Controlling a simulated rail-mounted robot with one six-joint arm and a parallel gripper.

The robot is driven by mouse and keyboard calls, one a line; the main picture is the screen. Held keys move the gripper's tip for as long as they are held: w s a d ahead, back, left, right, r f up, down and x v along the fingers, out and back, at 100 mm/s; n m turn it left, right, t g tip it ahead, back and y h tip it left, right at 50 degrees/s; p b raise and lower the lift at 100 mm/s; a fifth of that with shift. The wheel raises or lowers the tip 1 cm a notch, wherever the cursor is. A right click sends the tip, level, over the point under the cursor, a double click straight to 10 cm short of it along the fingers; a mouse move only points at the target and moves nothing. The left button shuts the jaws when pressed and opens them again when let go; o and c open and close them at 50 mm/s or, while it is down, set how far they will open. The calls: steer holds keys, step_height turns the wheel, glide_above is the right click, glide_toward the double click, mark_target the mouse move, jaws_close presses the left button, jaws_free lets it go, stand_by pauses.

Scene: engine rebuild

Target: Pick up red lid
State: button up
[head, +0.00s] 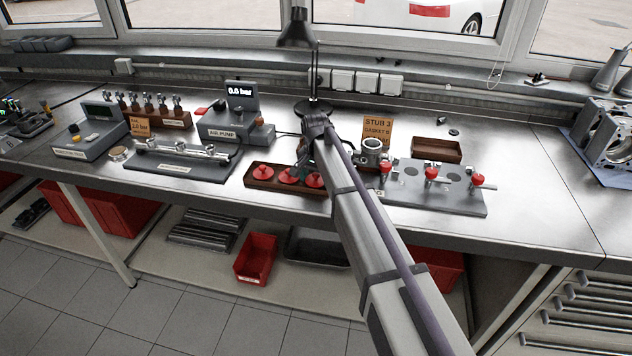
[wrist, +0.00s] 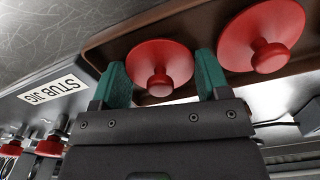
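Several red lids with round knobs lie in a brown tray (head: 250,184) at the bench's front edge. The left lid (head: 263,172), middle lid (head: 289,176) and right lid (head: 315,181) show in the head view. My gripper (head: 303,170) is above the tray, partly hidden by my arm. In the wrist view my gripper (wrist: 162,78) is open, its green fingers apart. One red lid (wrist: 160,62) shows between the fingers, with its knob toward me; I see no contact. A second red lid (wrist: 262,38) lies beside it, outside the fingers.
The stub jig plate (head: 440,198) with red-knobbed clamps stands right of the tray; its label (wrist: 58,88) shows in the wrist view. A metal cylinder (head: 372,150) and an orange sign (head: 377,130) stand behind. The air pump (head: 235,128) is back left.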

mark_target(316, 174)
steer(key=shift+c, duration=0.6)
step_height(316, 174, up, 10)
steer(key=p, duration=1)
steer(key=shift+r, duration=0.2)
steer(key=shift+w, duration=0.1)
